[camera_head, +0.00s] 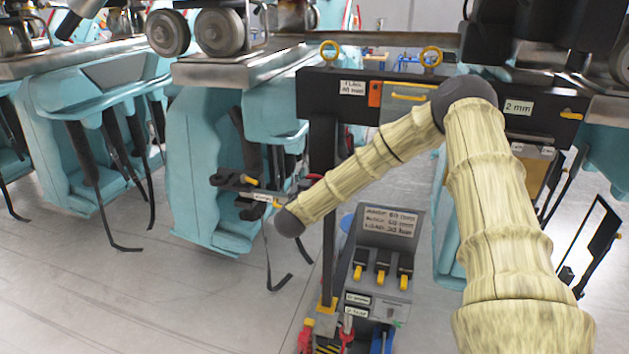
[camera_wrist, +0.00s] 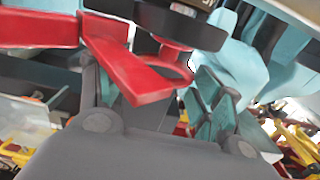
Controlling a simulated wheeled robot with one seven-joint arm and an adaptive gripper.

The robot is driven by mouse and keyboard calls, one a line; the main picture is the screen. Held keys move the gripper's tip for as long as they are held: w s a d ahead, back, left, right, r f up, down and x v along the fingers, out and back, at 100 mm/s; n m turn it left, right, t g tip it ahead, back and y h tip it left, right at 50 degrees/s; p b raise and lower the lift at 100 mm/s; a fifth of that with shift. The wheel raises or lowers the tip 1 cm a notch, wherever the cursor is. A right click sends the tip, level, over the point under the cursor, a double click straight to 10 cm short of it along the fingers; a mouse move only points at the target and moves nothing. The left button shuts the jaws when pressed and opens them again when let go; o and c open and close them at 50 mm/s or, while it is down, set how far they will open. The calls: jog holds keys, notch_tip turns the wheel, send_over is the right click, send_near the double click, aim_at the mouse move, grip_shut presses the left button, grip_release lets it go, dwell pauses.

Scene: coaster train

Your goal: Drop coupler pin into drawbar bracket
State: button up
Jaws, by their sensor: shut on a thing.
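A red, arm-like bracket part (camera_wrist: 130,80) crosses in front of the fingers. A dark round part (camera_wrist: 180,25) with a small label sits above it, close to the red ring. I cannot tell whether the pin is in the drawbar bracket.
A black frame (camera_head: 325,140) with labels and yellow rings stands across the middle. A grey control box (camera_head: 385,235) with yellow levers stands below it. Teal coaster seats (camera_head: 205,170) with hanging black bars are close on the left. Grey floor (camera_head: 120,300) is open at lower left.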

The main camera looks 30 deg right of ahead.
notch_tip(320, 180, up, 12)
jog(key=p, duration=0.7)
jog(key=shift+r, duration=0.25)
dwell(1.9)
jog(key=shift+f, duration=0.15)
dwell(0.9)
jog(key=shift+f+b, duration=3.45)
jog(key=shift+f, duration=2.45)
